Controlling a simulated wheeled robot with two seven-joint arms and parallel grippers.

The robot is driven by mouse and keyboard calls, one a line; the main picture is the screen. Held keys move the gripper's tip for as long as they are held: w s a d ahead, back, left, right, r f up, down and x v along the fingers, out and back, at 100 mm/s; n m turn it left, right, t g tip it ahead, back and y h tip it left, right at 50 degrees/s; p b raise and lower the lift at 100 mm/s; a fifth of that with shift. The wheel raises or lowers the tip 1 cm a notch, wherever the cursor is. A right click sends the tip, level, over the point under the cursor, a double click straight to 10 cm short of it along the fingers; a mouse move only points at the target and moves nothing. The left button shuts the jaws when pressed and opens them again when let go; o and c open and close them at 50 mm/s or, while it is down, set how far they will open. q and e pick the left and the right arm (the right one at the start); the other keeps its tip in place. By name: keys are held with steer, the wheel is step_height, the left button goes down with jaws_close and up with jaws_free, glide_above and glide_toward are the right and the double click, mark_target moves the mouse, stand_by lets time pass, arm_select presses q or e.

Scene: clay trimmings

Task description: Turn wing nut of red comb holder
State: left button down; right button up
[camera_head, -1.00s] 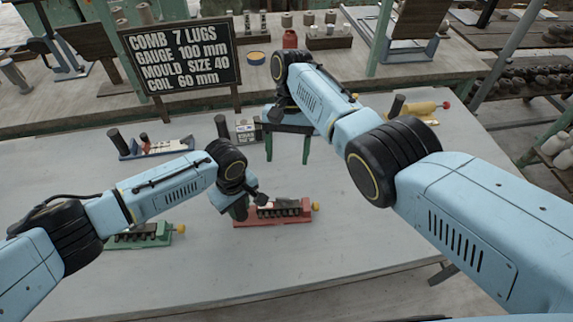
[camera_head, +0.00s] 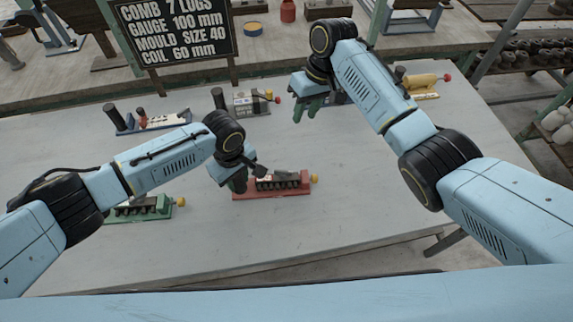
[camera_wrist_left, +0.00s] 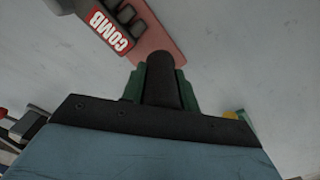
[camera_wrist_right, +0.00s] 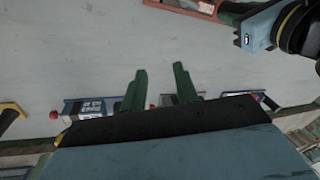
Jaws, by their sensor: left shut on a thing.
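The red comb holder (camera_head: 270,194) lies at the middle front of the table, its row of dark comb lugs (camera_head: 283,182) on top. Its yellow wing nut (camera_head: 314,178) is at the right end. My left gripper (camera_head: 238,184) is shut on the dark upright handle at its left end; the left wrist view shows the handle (camera_wrist_left: 161,80) between green fingers, with the red base and a COMB label (camera_wrist_left: 110,30) beyond. My right gripper (camera_head: 306,108) is open and empty above the back of the table, apart from the red holder; its spread fingers show in the right wrist view (camera_wrist_right: 158,72).
A green holder (camera_head: 140,213) lies at front left, partly behind my left arm. A blue holder (camera_head: 160,122), a grey holder (camera_head: 248,103) and a yellow holder (camera_head: 422,84) stand along the back. A sign (camera_head: 175,38) stands behind. The table right of the red holder is clear.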

steer(key=s+n, duration=0.1)
steer(key=n, duration=0.1)
steer(key=n+t+y, duration=0.1)
steer(key=n+y, duration=0.1)
steer(key=n, duration=0.7)
glide_toward(284, 171)
steer(key=x, duration=0.8)
steer(key=shift+f, duration=0.25)
steer(key=shift+c, duration=0.3)
jaws_close()
